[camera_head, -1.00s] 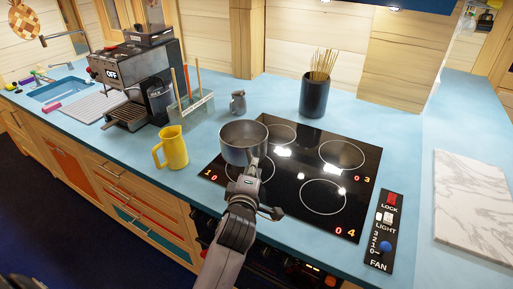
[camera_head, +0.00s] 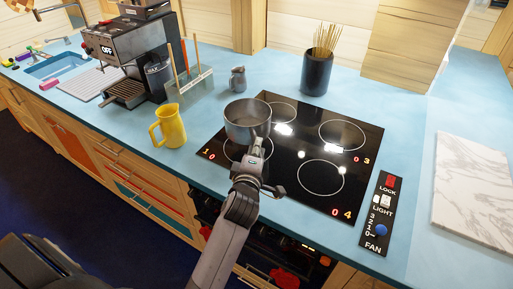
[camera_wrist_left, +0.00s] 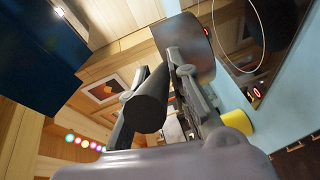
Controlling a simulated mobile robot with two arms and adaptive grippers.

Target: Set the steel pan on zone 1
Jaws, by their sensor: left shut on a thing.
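The steel pan (camera_head: 247,118) is over the left side of the black hob (camera_head: 292,197), covering the far part of the zone 1 ring (camera_head: 243,159). The red digit 1 is just left of that ring. I cannot tell whether the pan's base touches the glass. My left gripper (camera_head: 258,158) is shut on the pan's handle, which points toward me. In the left wrist view the black handle (camera_wrist_left: 149,100) lies between the fingers, with the pan's steel side (camera_wrist_left: 193,62) beyond. My right gripper is not in view.
A yellow jug (camera_head: 170,128) stands left of the hob. A small grey pitcher (camera_head: 238,80) and a dark pot of sticks (camera_head: 316,75) stand behind it. The other rings look empty. A control panel (camera_head: 381,215) and marble board (camera_head: 473,190) lie to the right.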

